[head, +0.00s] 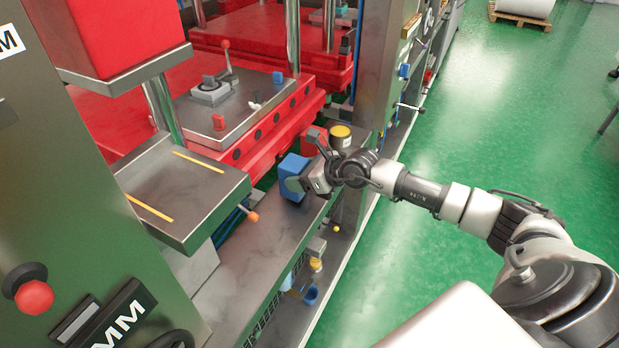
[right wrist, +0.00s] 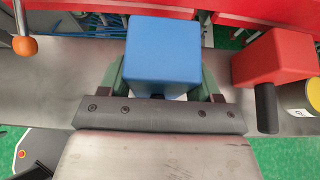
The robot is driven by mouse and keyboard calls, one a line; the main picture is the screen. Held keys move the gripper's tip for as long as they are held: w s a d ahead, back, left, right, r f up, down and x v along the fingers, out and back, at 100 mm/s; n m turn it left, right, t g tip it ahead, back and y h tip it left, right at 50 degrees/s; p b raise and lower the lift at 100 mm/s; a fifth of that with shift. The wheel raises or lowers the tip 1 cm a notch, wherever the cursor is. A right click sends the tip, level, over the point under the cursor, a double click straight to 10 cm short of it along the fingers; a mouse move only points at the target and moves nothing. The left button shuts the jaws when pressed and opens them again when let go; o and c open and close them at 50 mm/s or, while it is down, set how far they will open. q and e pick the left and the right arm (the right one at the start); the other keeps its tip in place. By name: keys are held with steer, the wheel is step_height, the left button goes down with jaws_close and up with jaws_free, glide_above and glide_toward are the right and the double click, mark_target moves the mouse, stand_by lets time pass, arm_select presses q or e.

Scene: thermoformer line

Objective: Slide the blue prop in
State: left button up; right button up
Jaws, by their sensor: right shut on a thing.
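The blue prop (head: 291,172) is a block at the edge of the grey ledge, in front of the red press. It also shows in the right wrist view (right wrist: 163,50), between the two fingers. My right gripper (head: 303,182) is shut on it from the walkway side. In the right wrist view the gripper (right wrist: 163,80) has one finger along each side of the block. I cannot tell whether the prop touches the ledge. My left gripper is not in view.
A red block with a black handle (right wrist: 272,57) and a yellow-topped can (head: 340,132) stand close beside the prop. The red press bed (head: 265,130) lies behind. An orange-knobbed lever (head: 252,216) sticks out to the left. The green floor (head: 490,120) is open.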

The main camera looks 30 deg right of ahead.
steer(key=shift+w+a+b, duration=0.15)
steer(key=shift+w+a, duration=0.25)
steer(key=shift+w, duration=0.25)
steer(key=shift+w+a+b, duration=0.15)
steer(key=shift+w+a, duration=0.25)
steer(key=shift+w, duration=0.25)
steer(key=shift+f+b, duration=0.3)
steer(key=shift+f, duration=0.05)
steer(key=o, duration=1.7)
steer(key=shift+s, duration=0.1)
steer(key=shift+c, duration=0.2)
steer(key=shift+f, duration=0.25)
steer(key=b+v, duration=0.1)
steer(key=v, duration=0.9)
steer(key=shift+d+b, duration=0.1)
steer(key=shift+b, duration=0.3)
steer(key=shift+s+d+r, duration=0.15)
steer(key=shift+s+r, duration=0.15)
steer(key=shift+r, duration=0.05)
